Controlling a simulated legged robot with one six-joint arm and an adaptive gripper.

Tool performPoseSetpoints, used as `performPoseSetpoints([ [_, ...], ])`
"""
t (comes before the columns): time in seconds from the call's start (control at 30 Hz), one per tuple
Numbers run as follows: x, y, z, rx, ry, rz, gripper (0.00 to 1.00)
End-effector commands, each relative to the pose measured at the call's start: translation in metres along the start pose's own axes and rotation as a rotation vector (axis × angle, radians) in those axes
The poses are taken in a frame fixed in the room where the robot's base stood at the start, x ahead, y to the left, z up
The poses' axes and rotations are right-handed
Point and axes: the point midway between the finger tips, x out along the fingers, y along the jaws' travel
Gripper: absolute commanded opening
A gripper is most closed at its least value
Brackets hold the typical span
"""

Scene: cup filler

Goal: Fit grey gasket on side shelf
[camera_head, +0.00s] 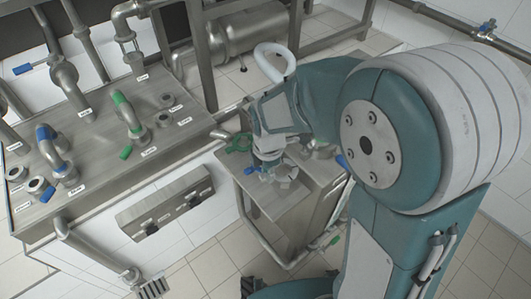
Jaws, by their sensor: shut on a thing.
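The side shelf (270,212) is a small steel stand right of the long steel counter. My gripper (268,164) points down just over the shelf top, and my wrist hides part of it. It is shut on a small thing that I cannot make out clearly. Pale grey pieces (287,182) show right below the fingers; I cannot tell whether they are finger parts or the grey gasket. A green clamp-like part (238,143) lies at the shelf's back left.
The long steel counter (110,155) at left carries pipes, a green-handled valve (126,110) and a blue-handled valve (57,150). A grey box (165,200) hangs on its front. My arm fills the right. The shelf's front part is bare.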

Motion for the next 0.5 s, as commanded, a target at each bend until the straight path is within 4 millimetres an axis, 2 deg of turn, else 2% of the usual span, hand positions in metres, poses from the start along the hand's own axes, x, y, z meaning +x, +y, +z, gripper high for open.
performPoseSetpoints([
  [0.17, 0.005, -0.002, 0.002, -0.016, 0.003, -0.001, 0.0],
  [0.5, 0.033, 0.0, 0.0, -0.014, 0.0, -0.003, 0.0],
])
